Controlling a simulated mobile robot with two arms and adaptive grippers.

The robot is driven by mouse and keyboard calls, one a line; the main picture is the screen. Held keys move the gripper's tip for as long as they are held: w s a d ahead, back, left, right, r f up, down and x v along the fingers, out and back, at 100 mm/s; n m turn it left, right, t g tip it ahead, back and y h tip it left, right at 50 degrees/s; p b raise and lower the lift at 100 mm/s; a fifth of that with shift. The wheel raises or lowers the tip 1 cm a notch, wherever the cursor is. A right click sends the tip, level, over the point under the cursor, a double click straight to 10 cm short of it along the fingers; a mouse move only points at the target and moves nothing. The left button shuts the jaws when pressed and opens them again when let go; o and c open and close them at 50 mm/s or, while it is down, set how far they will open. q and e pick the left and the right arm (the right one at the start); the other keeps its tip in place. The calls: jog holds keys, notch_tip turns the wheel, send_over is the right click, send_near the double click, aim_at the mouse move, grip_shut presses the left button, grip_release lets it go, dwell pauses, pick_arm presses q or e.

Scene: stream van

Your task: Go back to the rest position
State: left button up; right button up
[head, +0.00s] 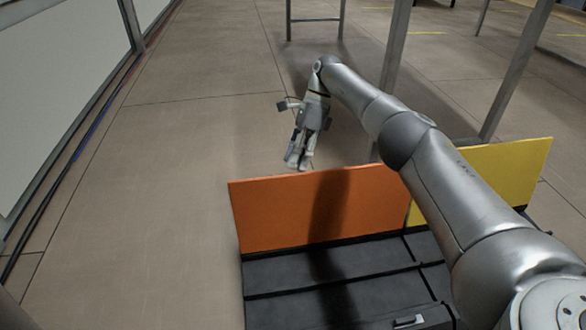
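My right arm reaches in from the lower right in the head view. My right gripper (297,160) hangs at its end, fingers pointing down, above the floor and near the top edge of an orange panel (300,212). The fingertips look close together and I see nothing held, but the angle does not show clearly whether they are apart. My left gripper is not in view.
A yellow panel (500,178) stands right of the orange one, partly behind my arm. A dark surface (285,275) with ridges lies in front of the panels. Metal legs (396,45) of a frame stand behind. The floor (165,170) to the left is clear, up to a wall.

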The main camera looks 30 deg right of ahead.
jog(key=shift+w+d+r, duration=0.1)
jog(key=shift+d+r, duration=0.15)
jog(key=shift+r, duration=0.3)
